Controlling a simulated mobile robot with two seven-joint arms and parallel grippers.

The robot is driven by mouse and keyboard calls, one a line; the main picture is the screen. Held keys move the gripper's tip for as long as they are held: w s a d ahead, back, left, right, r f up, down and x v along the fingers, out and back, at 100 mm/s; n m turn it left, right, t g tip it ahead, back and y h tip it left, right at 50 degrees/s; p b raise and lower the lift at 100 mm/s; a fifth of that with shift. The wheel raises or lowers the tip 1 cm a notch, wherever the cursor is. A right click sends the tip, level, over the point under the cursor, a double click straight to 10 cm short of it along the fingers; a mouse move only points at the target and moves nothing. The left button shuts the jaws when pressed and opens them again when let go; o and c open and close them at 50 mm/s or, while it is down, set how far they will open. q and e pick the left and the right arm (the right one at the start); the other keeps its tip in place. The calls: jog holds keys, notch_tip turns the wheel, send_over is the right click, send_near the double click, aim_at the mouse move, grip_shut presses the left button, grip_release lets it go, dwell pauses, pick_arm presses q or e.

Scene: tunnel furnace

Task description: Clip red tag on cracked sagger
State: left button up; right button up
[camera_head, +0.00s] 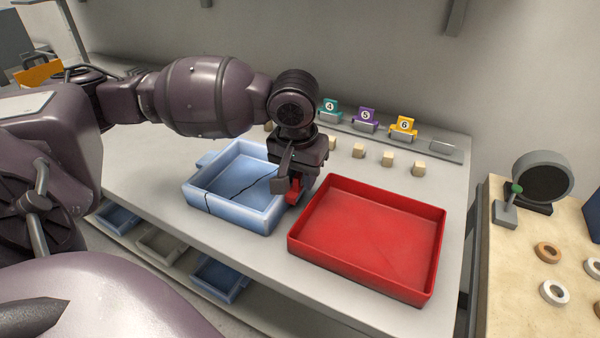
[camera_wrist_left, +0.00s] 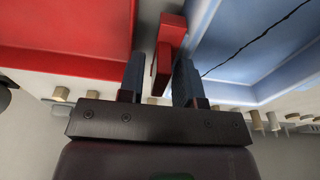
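The cracked sagger (camera_head: 207,197) is a light blue open tray on the bench, with a dark crack across its floor and front wall. The crack also shows in the left wrist view, on the blue tray (camera_wrist_left: 235,45). The red tag (camera_wrist_left: 164,62) is at the sagger's rim on the side toward the red tray; I cannot tell if it grips the rim. In the head view the tag (camera_head: 293,193) is partly hidden by my left gripper (camera_head: 290,190). The fingers (camera_wrist_left: 158,70) stand apart on either side of the tag, with a gap on one side. My right gripper is out of view.
A red tray (camera_head: 370,238) stands close to the right of the sagger. Small blocks (camera_head: 388,158) and numbered clips, teal (camera_head: 329,111), purple (camera_head: 366,118) and yellow (camera_head: 403,127), line the back. Blue trays (camera_head: 218,277) lie on a lower shelf.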

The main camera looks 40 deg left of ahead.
pick_arm(q)
jog(key=shift+o, duration=0.6)
jog(key=shift+r, duration=0.3)
jog(key=r+p, duration=0.1)
jog(key=r, duration=0.2)
jog(key=r+p, duration=0.1)
jog(key=r, duration=0.2)
jog(key=s+r+p, duration=0.1)
jog(key=r, duration=0.2)
jog(key=shift+d, duration=0.15)
jog(key=shift+s+r+p, duration=0.1)
jog(key=shift+r+p, duration=0.2)
jog(key=shift+r, duration=0.3)
